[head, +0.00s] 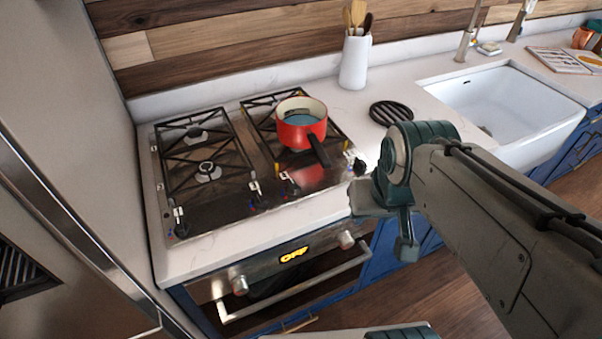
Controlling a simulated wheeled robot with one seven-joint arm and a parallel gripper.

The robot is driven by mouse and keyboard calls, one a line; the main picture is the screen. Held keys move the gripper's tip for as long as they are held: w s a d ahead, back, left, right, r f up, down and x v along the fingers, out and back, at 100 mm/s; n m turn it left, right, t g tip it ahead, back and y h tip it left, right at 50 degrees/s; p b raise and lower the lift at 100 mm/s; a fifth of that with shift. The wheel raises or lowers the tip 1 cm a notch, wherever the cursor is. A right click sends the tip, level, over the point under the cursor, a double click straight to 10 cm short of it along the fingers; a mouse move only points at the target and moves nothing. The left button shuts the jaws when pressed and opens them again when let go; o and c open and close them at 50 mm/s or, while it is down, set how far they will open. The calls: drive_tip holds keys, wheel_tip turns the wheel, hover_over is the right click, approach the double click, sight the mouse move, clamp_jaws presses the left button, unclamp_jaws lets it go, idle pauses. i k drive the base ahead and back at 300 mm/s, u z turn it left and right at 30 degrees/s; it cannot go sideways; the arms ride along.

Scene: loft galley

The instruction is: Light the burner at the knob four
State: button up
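The black gas cooktop (222,200) is set in the white counter. Its small knobs run along the front edge: a left one (180,224), two middle ones (255,194) (290,185), and the rightmost (358,165), close to my gripper. Their numbers cannot be read. No flame shows at the left burners (207,171) (195,133); the right burners are partly hidden by the pot. My gripper (378,204) is at the cooktop's right front corner, just below and right of the rightmost knob in the picture. Its fingertips are not clear, and contact cannot be told.
A red pot (302,132) sits on the right grates, its dark handle (319,151) pointing frontward. A black trivet (391,112), white utensil crock (355,63) and sink (500,100) are to the right. The oven display (294,255) below reads OFF.

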sight(292, 189)
drive_tip(key=z, duration=1.1)
drive_tip(key=k, duration=0.35)
drive_tip(key=u, duration=1.3)
